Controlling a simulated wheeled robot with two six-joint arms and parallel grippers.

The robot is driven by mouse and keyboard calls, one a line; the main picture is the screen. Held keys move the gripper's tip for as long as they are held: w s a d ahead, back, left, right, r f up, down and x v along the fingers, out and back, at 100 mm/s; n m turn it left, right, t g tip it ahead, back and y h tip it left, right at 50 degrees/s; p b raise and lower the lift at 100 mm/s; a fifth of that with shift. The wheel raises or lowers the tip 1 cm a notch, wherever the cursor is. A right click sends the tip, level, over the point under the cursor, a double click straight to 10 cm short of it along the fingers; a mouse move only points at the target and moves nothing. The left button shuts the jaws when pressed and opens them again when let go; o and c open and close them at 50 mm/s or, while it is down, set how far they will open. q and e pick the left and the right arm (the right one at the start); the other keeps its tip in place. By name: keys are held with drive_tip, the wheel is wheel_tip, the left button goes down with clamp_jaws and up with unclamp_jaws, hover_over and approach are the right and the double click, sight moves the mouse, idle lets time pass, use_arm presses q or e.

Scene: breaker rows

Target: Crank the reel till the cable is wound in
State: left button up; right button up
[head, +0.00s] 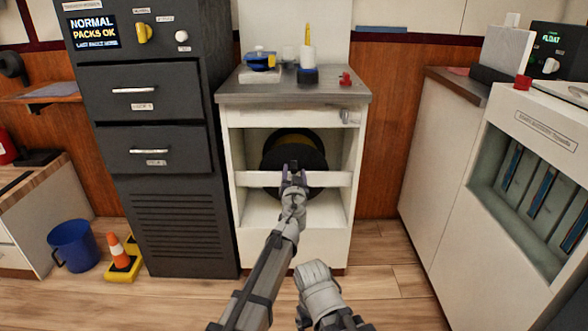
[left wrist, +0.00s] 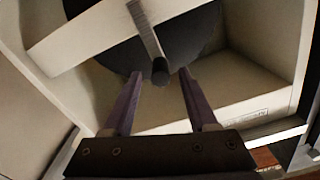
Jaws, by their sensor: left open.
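In the left wrist view the dark disc (left wrist: 195,40) has a grey crank arm (left wrist: 143,25) ending in a black knob (left wrist: 160,72). My left gripper (head: 294,178) is in front of the reel, its purple fingers open. In the left wrist view its fingertips (left wrist: 160,75) stand either side of the knob with gaps. I cannot make out a loose cable end. My other arm shows at the bottom without any fingers in sight.
A dark drawer cabinet (head: 150,120) stands close on the left. A blue bucket (head: 73,246) and an orange cone (head: 117,251) are on the floor. A white unit (head: 500,215) is on the right.

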use_arm(q)
drive_tip(key=shift+w, duration=1.6)
clamp_jaws()
